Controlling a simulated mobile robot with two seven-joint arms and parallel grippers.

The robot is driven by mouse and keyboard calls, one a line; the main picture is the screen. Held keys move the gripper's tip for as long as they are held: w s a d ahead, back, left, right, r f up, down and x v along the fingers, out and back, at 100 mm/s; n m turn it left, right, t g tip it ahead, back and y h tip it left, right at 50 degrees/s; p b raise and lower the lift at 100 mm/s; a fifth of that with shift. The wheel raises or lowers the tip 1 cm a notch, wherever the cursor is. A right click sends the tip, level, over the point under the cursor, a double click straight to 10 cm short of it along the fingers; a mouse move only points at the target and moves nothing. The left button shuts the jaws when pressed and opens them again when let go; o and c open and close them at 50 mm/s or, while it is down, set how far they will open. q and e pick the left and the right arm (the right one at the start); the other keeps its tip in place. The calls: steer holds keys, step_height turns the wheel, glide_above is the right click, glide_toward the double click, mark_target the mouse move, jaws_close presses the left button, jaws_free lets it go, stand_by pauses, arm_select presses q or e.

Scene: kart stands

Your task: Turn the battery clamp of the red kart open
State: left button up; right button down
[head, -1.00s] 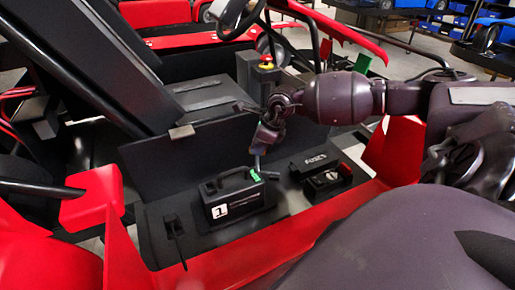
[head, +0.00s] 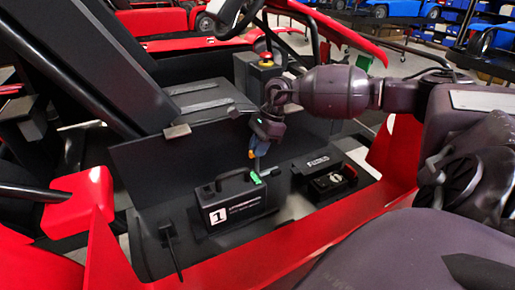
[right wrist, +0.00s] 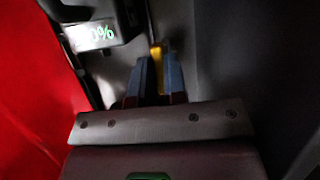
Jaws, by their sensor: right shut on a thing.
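The red kart (head: 355,212) fills the middle of the head view. Its black battery (head: 236,203) stands upright in a dark side bay, with a carry handle, a white "1" label and a small green-lit display. In the right wrist view the battery's display (right wrist: 92,35) reads about "0%". My right gripper (head: 257,150) points down just behind the battery's right end. In the right wrist view its blue fingers (right wrist: 157,72) are shut on a yellow piece, apparently the battery clamp's handle (right wrist: 156,52). The clamp's lower part is mostly hidden. My left gripper is not in view.
A black box with a round dial (head: 332,181) sits right of the battery. A red emergency button (head: 266,57) tops a post behind my right gripper. The seat panel (head: 150,165) stands close behind the battery. Other karts are in the background.

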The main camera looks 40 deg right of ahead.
stand_by(0.4)
steer(key=c, duration=1.2)
jaws_free()
steer(key=shift+o, duration=0.2)
steer(key=v, duration=1)
steer(key=shift+r, duration=0.4)
steer(key=shift+d+r, duration=0.1)
steer(key=shift+d, duration=0.05)
